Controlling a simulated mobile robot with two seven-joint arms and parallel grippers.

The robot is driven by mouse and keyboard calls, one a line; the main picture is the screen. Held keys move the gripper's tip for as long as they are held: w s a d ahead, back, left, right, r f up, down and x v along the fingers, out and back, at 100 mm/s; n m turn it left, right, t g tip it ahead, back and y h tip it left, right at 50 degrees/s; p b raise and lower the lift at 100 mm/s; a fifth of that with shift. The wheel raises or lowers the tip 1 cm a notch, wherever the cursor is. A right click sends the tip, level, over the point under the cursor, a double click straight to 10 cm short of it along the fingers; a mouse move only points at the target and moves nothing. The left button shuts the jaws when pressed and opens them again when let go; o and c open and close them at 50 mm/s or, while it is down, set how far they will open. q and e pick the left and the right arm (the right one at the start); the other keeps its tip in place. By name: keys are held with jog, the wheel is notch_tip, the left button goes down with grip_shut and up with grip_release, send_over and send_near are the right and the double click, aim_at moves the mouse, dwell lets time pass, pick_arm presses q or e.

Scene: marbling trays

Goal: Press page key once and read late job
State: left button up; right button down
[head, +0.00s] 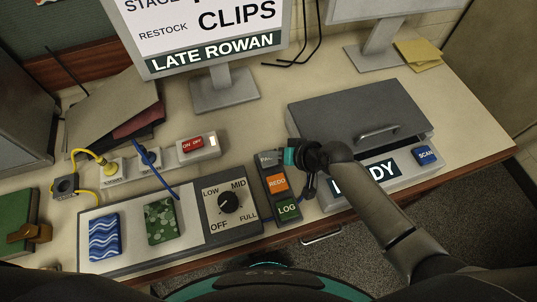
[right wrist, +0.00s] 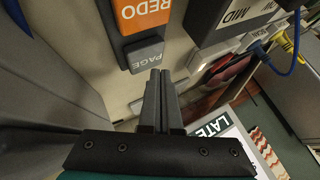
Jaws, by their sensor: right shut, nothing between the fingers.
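The grey PAGE key (right wrist: 143,55) sits at the end of a dark key strip, beside the orange REDO key (head: 277,182) and the green LOG key (head: 288,209). In the head view my right gripper partly covers the PAGE key. My right gripper (head: 288,157) is shut and empty, its fingertips right by the PAGE key; in the right wrist view the fingertips (right wrist: 161,75) lie just beside the key's edge. I cannot tell whether they touch it. The monitor (head: 205,65) reads "STAGE", "RESTOCK CLIPS" and, on a green band, "LATE ROWAN"; its top is cut off. My left gripper is not in view.
A grey scanner (head: 350,105) with a handle and blue SCAN key (head: 426,155) stands right of the strip; my arm crosses its display. A dial box (head: 212,237) and a tray with two patterned pieces (head: 125,265) lie left. An ON/OFF switch strip (head: 213,152) is behind.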

aim_at(272, 162)
notch_tip(272, 162, up, 5)
jog(key=p, duration=0.5)
jog(key=shift+r, duration=0.1)
dwell(0.3)
dwell(0.6)
